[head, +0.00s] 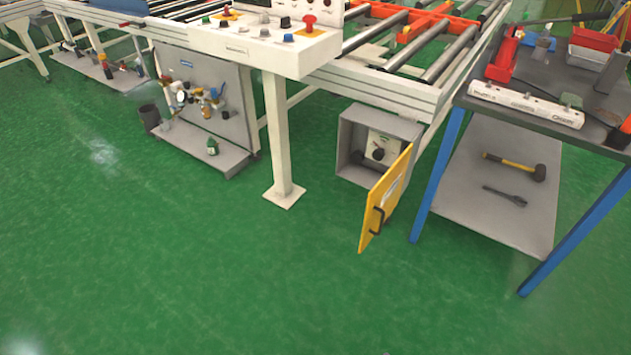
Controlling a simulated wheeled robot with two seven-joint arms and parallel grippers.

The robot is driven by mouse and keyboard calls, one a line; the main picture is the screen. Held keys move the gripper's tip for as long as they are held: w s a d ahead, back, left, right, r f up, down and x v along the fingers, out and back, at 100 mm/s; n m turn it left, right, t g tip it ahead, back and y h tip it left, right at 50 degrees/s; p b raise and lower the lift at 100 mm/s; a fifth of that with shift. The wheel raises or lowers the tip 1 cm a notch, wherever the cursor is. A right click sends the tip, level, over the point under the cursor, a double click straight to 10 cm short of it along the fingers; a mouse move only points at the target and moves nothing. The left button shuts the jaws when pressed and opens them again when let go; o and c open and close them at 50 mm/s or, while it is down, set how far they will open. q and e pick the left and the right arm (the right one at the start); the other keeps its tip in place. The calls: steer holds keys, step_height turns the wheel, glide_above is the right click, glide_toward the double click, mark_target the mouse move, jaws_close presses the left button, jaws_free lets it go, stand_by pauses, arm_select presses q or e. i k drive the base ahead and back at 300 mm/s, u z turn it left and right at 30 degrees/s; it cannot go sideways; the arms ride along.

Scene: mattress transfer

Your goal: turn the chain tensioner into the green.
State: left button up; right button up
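A grey box (349,150) hangs under the roller conveyor's frame, right of the middle of the head view. Its yellow door (387,200) with a dark handle (377,220) stands open toward me. Inside is a pale panel with a dial face and a black knob (379,154), which looks like the chain tensioner. The dial's markings and any green zone are too small to read. The door's edge comes close to the knob's right side. Neither of my grippers is in view.
A control console (255,45) stands on a white post (280,140) left of the box. A workbench (540,115) with blue legs stands close on the right, a mallet (515,165) and wrench (505,196) on its lower shelf. The green floor (220,260) in front is clear.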

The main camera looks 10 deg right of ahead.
mark_target(379, 154)
steer(key=u, duration=1.15)
steer(key=i, duration=2)
steer(key=z, duration=1.55)
steer(key=i, duration=0.6)
steer(key=z, duration=0.5)
